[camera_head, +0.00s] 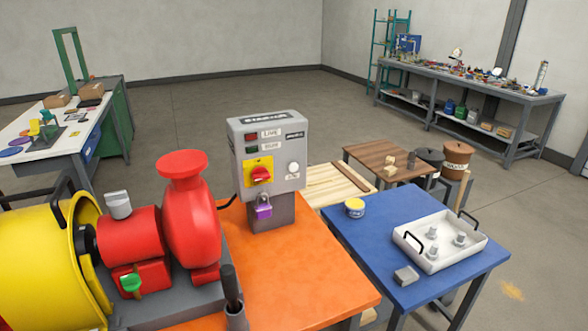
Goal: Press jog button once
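A grey control box (265,155) stands upright on the orange table, facing me. A round white button (293,168) sits on the right of its front, with a small label under it that is too small to read surely; it looks like the jog button. Left of it is a red rotary switch (261,174) on a yellow plate. A purple padlock (264,207) hangs just below the switch. Two dark indicators, one reddish and one greenish, sit above beside small labels. Neither of my grippers is in view.
An upright black handle (231,285) stands before the box. A blue table (375,235) with a white tray (450,262) stands right. Orange tabletop (300,270) is clear at right.

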